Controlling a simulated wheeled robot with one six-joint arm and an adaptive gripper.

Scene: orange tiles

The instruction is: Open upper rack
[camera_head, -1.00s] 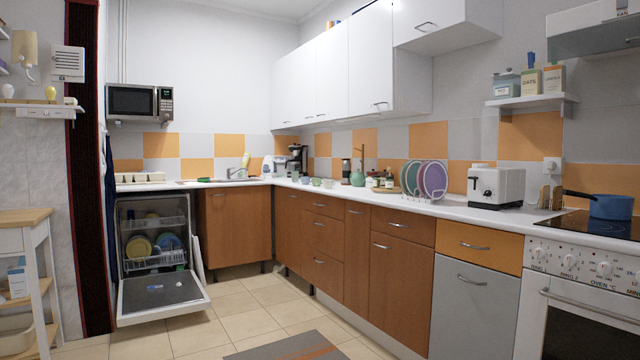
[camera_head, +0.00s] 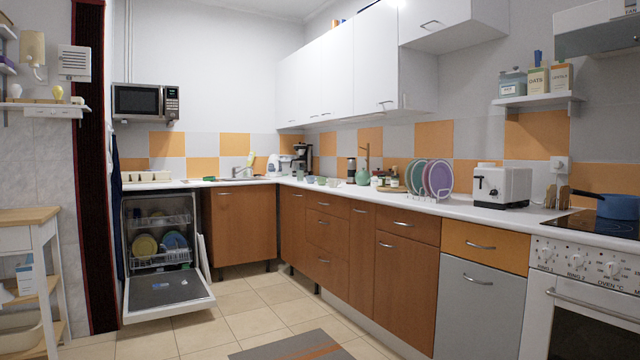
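The dishwasher (camera_head: 165,288) stands at the back left with its door folded down flat toward the floor. Its upper rack (camera_head: 160,225) is a white wire basket inside the cavity, with a few small dishes on it. It looks pushed in. Below it the lower rack (camera_head: 160,260) holds a yellow plate (camera_head: 145,246) and a blue plate (camera_head: 175,241). My gripper is not in view.
The lowered door sticks out over the tiled floor (camera_head: 190,332). A grey mat (camera_head: 290,347) lies at the front. A white and wood trolley (camera_head: 30,217) stands at the left edge. Brown cabinets (camera_head: 325,235) and the oven (camera_head: 585,300) line the right. Floor between is clear.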

